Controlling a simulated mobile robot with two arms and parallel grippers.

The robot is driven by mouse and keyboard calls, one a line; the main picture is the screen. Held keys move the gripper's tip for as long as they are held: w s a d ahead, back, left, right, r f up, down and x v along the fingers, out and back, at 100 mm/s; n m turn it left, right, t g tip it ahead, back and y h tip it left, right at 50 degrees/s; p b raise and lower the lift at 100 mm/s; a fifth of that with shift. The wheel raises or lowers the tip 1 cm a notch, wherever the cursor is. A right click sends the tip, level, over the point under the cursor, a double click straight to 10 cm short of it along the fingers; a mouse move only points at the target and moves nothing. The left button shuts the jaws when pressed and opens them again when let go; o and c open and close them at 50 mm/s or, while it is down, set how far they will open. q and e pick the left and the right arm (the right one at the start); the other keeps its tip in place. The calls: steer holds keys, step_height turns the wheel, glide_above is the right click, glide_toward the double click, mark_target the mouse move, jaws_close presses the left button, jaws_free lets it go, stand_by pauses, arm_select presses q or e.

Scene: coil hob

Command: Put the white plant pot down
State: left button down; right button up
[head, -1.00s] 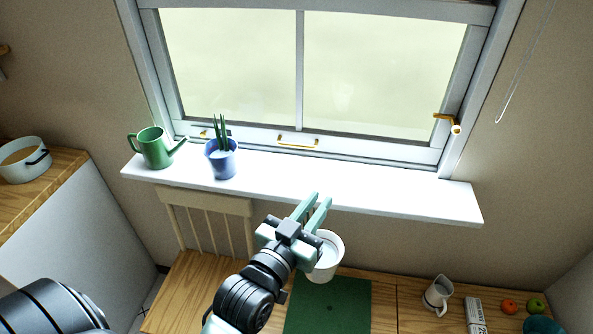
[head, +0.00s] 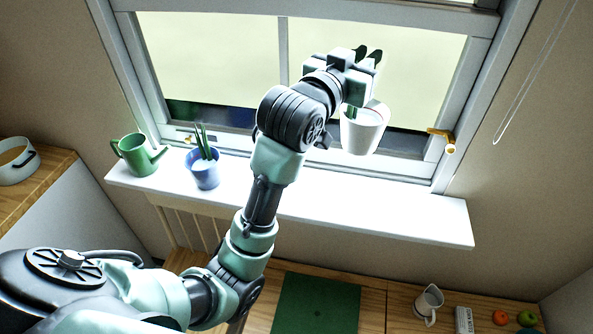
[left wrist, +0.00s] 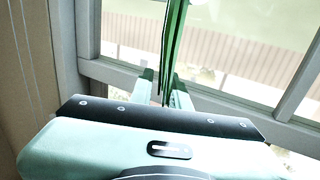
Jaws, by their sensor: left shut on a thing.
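The white plant pot (head: 362,135) is upright and raised in the head view, in front of the right window pane. In the picture it lies above the right half of the white windowsill (head: 400,216), with a gap between. My left gripper (head: 367,55) is above the pot, shut on it; the exact contact is hard to see. A green stem-like strip (head: 352,112) shows at the pot's rim. In the left wrist view, a long green strip (left wrist: 174,45) runs up between the fingers, and the pot is hidden. My right gripper is not in view.
A green watering can (head: 139,155) and a blue plant pot (head: 203,172) stand on the sill's left part. The sill's right part is bare. A brass window handle (head: 443,137) is right of the white pot. Below are a green mat (head: 316,305) and a jug (head: 428,301).

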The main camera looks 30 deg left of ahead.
arm_select(q)
step_height(320, 180, down, 14)
steer(key=shift+s+f+p, duration=0.1)
steer(key=shift+s+p, duration=0.05)
steer(key=shift+p, duration=0.7)
step_height(320, 180, down, 5)
steer(key=shift+r+p, duration=0.1)
steer(key=shift+p, duration=0.25)
steer(key=shift+f, duration=0.2)
steer(key=c, duration=1.5)
jaws_free()
steer(key=shift+f, duration=0.1)
steer(key=shift+o, duration=0.8)
steer(key=shift+s, duration=0.15)
